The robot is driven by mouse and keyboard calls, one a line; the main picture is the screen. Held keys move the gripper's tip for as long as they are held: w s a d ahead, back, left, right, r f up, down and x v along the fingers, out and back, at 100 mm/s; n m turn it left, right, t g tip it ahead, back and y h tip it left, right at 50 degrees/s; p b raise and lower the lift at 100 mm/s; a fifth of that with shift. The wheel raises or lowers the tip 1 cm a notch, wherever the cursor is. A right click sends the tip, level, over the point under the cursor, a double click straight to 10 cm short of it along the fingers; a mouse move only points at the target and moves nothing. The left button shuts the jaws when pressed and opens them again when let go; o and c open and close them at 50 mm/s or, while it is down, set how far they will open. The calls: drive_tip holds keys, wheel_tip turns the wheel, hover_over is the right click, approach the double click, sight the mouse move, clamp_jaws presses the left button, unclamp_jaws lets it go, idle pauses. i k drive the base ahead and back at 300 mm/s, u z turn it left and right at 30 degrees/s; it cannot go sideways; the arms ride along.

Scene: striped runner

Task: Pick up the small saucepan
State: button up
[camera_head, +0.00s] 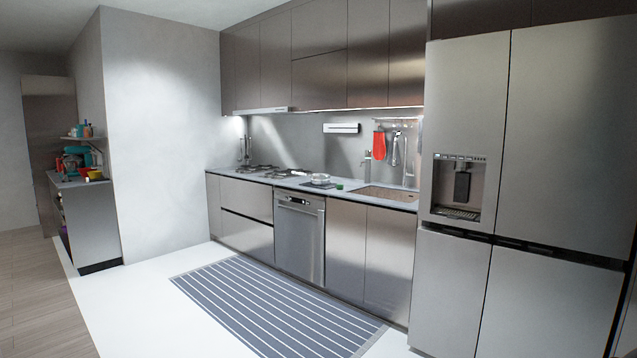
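A small silvery round vessel (320,179) sits on the counter between the cooktop and the sink. It may be the small saucepan, but it is too small in the picture to be sure, and I cannot make out a handle. A small green item (339,186) is just to its right. My gripper and arm are not in view.
The grey counter (290,182) carries a cooktop (262,171) and a sink (388,194). A dishwasher (299,240) is below. A large fridge (465,130) stands at the right. A striped runner (275,305) lies on clear floor. A cluttered side counter (75,181) is at left.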

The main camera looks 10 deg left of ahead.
sight(316, 179)
drive_tip(key=u, duration=0.05)
drive_tip(key=i, duration=4.8)
drive_tip(key=u, duration=2)
drive_tip(key=i, duration=4.1)
drive_tip(key=z, duration=0.05)
